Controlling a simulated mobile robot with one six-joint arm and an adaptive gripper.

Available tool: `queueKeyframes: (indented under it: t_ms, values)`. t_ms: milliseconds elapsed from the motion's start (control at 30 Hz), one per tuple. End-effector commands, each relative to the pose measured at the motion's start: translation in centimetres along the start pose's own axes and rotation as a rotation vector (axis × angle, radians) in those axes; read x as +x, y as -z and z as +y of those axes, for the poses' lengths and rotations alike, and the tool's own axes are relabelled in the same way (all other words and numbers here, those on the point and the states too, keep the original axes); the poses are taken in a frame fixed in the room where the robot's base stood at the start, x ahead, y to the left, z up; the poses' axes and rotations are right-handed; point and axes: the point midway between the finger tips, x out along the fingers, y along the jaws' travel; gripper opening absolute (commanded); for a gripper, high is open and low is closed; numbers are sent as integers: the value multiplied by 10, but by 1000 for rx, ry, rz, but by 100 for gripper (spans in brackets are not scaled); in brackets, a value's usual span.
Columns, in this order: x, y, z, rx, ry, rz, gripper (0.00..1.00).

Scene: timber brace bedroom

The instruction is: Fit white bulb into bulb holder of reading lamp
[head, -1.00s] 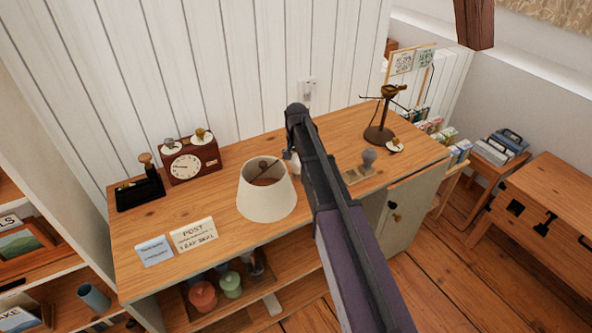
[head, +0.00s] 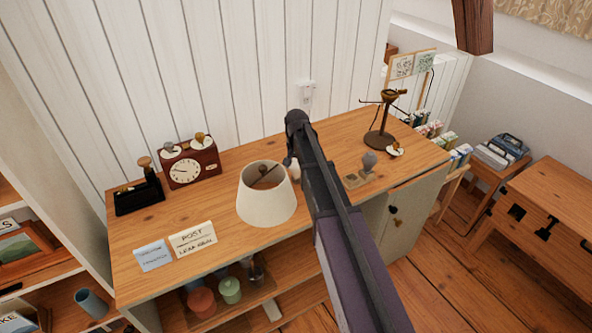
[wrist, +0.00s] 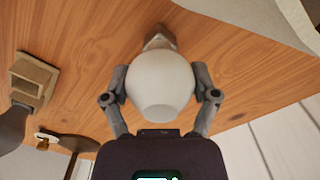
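In the wrist view the white bulb (wrist: 160,88) sits between the two fingers of my gripper (wrist: 160,80), which touch its sides. Its grey-brown base (wrist: 160,38) points away from the camera, over the wooden top. In the head view only a pale part of the bulb (head: 294,169) shows beside my gripper (head: 291,160); my arm hides the rest. I cannot tell how high the bulb is above the top. The dark lamp stand (head: 379,138), which looks like the reading lamp, stands at the back right, with a brass-coloured cup (head: 391,94) at its top, apart from my gripper.
A cream lampshade (head: 266,200) stands left of my gripper. A wooden block (head: 354,181) and a grey knobbed object (head: 369,160) lie to the right, near a small white dish (head: 394,150). A clock (head: 188,168) and signs (head: 192,239) are on the left.

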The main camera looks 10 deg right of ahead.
Motion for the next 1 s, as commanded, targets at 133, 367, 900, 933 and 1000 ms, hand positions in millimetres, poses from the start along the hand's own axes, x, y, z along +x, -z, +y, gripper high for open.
queueKeyframes:
  t_ms: [133, 367, 900, 933, 1000]
  values:
    - [0, 0, 0, 0, 0, 0, 29]
    - [0, 0, 0, 0, 0, 0, 22]
    - [-28, 0, 0, 0, 0, 0, 22]
    - [-30, 0, 0, 0, 0, 0, 22]
    - [-37, 0, 0, 0, 0, 0, 22]
